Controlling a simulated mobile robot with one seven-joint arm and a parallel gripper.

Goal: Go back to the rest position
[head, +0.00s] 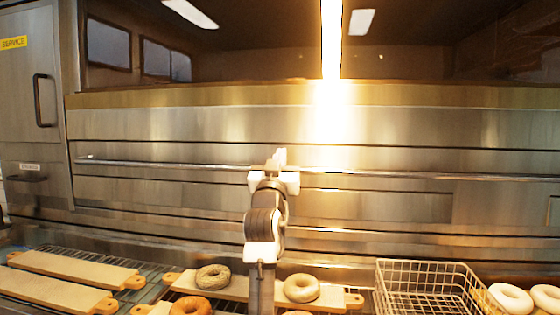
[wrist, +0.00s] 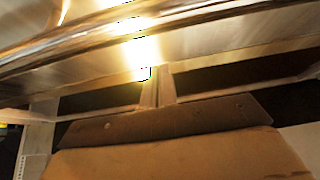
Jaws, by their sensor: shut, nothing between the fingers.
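My gripper (head: 279,156) is raised in the middle of the head view, in front of the steel oven front (head: 400,125) and near its long horizontal bar (head: 400,175). In the wrist view the two fingers (wrist: 158,86) are together with nothing between them. The bar crosses the top of the wrist view (wrist: 60,45); whether the fingers touch it I cannot tell. My arm hides part of the bagel board (head: 235,288) below it.
A seeded bagel (head: 212,277) and a plain bagel (head: 301,288) lie on that board. Empty wooden boards (head: 75,267) lie at left on a rack. A wire basket (head: 425,280) stands at right, beside pale bagels (head: 511,297). An orange-brown bagel (head: 190,306) is at the bottom edge.

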